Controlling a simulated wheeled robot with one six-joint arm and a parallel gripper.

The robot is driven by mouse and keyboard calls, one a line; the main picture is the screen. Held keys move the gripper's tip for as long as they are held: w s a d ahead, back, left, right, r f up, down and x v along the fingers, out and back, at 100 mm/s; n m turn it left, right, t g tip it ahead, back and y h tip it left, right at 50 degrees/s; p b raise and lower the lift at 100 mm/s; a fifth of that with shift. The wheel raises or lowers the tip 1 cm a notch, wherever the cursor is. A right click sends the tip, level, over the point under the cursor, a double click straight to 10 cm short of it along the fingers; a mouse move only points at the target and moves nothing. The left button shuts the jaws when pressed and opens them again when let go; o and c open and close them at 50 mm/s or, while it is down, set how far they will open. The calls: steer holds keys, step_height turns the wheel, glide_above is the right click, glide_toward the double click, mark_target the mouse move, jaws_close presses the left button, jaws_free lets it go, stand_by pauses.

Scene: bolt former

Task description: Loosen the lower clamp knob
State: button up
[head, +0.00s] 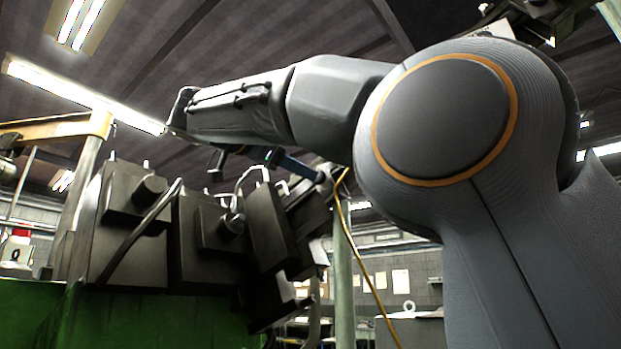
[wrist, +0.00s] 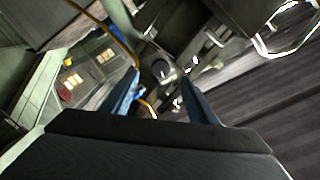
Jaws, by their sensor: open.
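My gripper (wrist: 160,98) is open, with its two blue fingers apart and nothing held between them. In the head view a blue finger of my gripper (head: 294,165) points right, near the upper end of the tilted dark block of the machine (head: 306,208). In the wrist view a small round dark knob-like part (wrist: 163,70) shows beyond and between the fingertips; I see no contact. In the head view, round dark knobs stick out of the left block (head: 150,190) and the middle block (head: 232,223). I cannot tell which is the lower clamp knob.
The machine has a green base (head: 130,320). A yellow cable (head: 366,260) hangs beside my arm. A pale green post (head: 343,285) stands behind. A beige overhead beam (head: 60,128) is at the left. Bent metal tubes rise from the blocks close under my arm.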

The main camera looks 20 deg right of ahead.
steer(key=w+d+n+p, duration=0.4)
steer(key=n+p, duration=0.3)
steer(key=p, duration=0.4)
steer(key=shift+d+n+p, duration=0.4)
steer(key=shift+d, duration=0.45)
steer(key=shift+w, duration=0.1)
jaws_close()
